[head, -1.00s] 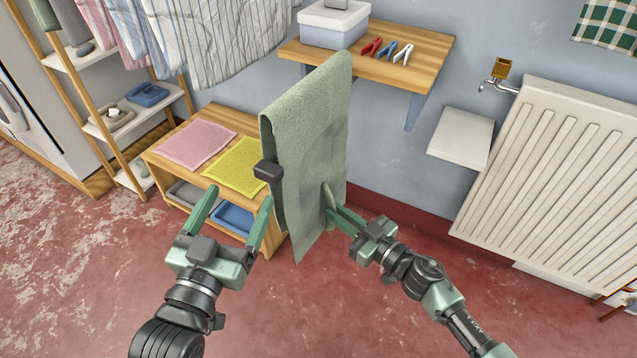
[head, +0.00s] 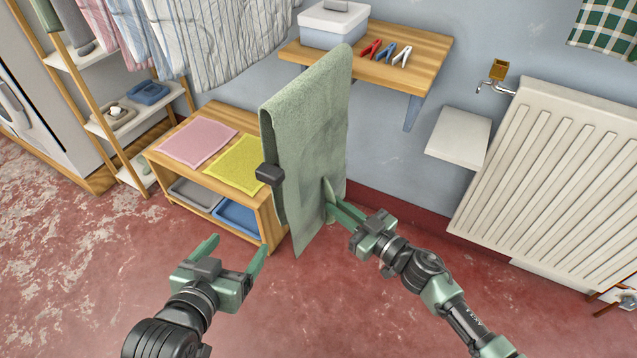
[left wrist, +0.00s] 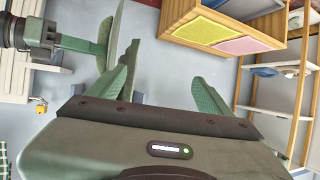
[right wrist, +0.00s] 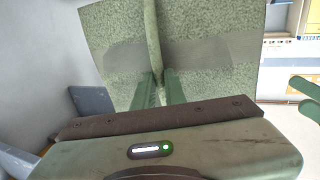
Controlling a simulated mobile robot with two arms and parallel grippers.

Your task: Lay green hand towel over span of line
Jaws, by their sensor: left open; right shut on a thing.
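The green hand towel (head: 308,135) hangs in the middle of the head view, folded over along its top edge with two layers hanging down. The line under the fold is hidden. My right gripper (head: 331,200) is shut on the lower part of the towel's front layer. In the right wrist view the towel (right wrist: 210,60) bunches into a ridge between the fingers (right wrist: 160,88). My left gripper (head: 233,250) is open and empty, below and left of the towel, apart from it. Its open fingers also show in the left wrist view (left wrist: 160,85).
A dark block (head: 269,174) sits at the towel's left edge. Behind is a low wooden bench (head: 262,200) with a pink cloth (head: 198,142) and a yellow cloth (head: 237,163). A wall shelf (head: 425,50) holds pegs. A radiator (head: 560,170) stands right; the front floor is clear.

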